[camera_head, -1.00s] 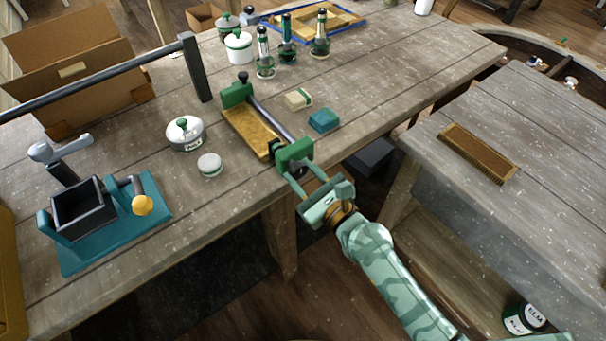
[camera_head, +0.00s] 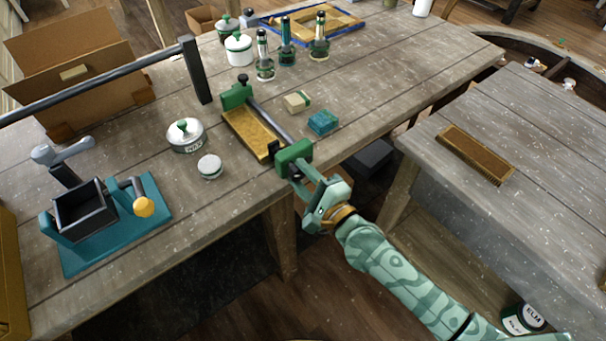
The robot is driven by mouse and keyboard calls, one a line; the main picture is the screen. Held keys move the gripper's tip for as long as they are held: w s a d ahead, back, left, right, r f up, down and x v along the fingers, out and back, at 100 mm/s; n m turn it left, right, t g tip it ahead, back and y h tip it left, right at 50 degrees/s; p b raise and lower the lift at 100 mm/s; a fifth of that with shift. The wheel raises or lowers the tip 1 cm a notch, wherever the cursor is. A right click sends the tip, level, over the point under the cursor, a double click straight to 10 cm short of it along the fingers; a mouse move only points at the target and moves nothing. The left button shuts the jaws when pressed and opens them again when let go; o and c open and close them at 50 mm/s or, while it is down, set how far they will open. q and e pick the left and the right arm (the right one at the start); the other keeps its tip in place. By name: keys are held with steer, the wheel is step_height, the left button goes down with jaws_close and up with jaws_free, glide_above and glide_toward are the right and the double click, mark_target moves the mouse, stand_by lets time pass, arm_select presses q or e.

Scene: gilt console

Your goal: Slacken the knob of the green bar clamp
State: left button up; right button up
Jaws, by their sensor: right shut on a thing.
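The green bar clamp lies on the wooden workbench near its front edge. It has a green far jaw (camera_head: 236,95), a dark bar (camera_head: 270,118) and a green near block (camera_head: 294,157). A yellow-brown wooden piece (camera_head: 252,133) lies between its jaws. The knob sits at the near end of the clamp, over the bench edge, and is mostly hidden by my fingers. My right gripper (camera_head: 306,186), on a pale green patterned arm, comes from the lower right and is shut on the knob. My left gripper is not in view.
A blue sponge-like block (camera_head: 323,122) and a cream block (camera_head: 297,102) lie right of the clamp. A wax tin (camera_head: 187,136) and a small round tin (camera_head: 210,167) stand left of it. A second table (camera_head: 540,150) carries a brown brush-like block (camera_head: 476,154).

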steer(key=n+p, duration=0.1)
steer(key=n, duration=0.2)
steer(key=shift+r+n, duration=0.15)
steer(key=shift+n, duration=0.25)
steer(key=n+p, duration=0.1)
steer(key=n, duration=0.2)
steer(key=shift+n+p, duration=0.3)
steer(key=n+p, duration=0.1)
steer(key=n, duration=0.2)
steer(key=shift+n, duration=0.4)
steer(key=n+p, duration=0.1)
steer(key=n, duration=0.2)
steer(key=n+p, duration=0.1)
steer(key=n, duration=0.5)
steer(key=shift+p, duration=0.3)
steer(key=n, duration=0.4)
steer(key=shift+n, duration=0.3)
